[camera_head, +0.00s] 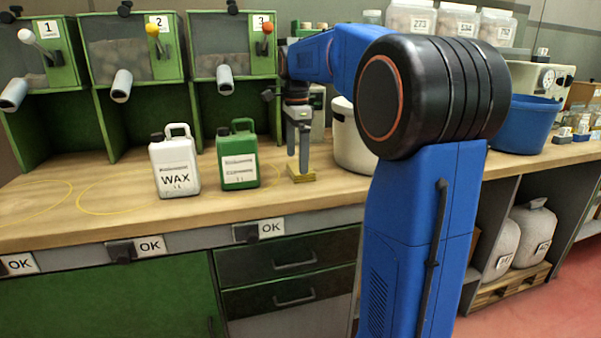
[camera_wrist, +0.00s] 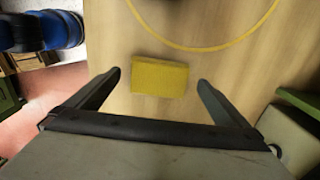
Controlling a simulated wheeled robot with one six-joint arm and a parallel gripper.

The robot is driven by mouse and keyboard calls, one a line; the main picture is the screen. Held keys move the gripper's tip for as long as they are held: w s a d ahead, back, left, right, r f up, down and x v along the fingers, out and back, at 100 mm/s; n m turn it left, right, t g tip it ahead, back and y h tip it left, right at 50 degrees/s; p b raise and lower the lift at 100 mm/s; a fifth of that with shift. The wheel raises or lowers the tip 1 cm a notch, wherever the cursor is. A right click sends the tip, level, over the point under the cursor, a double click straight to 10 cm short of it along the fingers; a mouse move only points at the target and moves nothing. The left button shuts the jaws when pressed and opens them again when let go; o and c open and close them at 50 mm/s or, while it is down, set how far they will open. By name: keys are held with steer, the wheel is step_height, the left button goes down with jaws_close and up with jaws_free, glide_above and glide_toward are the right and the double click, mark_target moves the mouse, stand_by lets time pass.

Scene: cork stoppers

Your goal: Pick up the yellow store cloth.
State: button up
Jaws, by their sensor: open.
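The yellow store cloth (camera_wrist: 160,78) is a small folded yellow block lying flat on the wooden worktop. In the wrist view it sits between and just beyond the fingertips of my gripper (camera_wrist: 160,77), with clear space on both sides. In the head view the cloth (camera_head: 301,178) shows right below my gripper (camera_head: 301,168), to the right of the green jug. My gripper is open, empty and pointing down. The head view does not show clearly how much height is left between the fingertips and the cloth.
A green jug (camera_head: 238,155) and a white WAX jug (camera_head: 175,162) stand left of the cloth. A cream pot (camera_head: 350,140) stands close on its right, partly behind my arm. Green dispensers with spouts line the back. The worktop (camera_head: 110,205) in front of the jugs is bare.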

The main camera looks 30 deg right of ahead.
mark_target(297, 168)
steer(key=shift+f, duration=1.45)
steer(key=c, duration=0.9)
steer(key=shift+r, duration=0.15)
step_height(297, 168, up, 18)
steer(key=shift+s+f, duration=0.1)
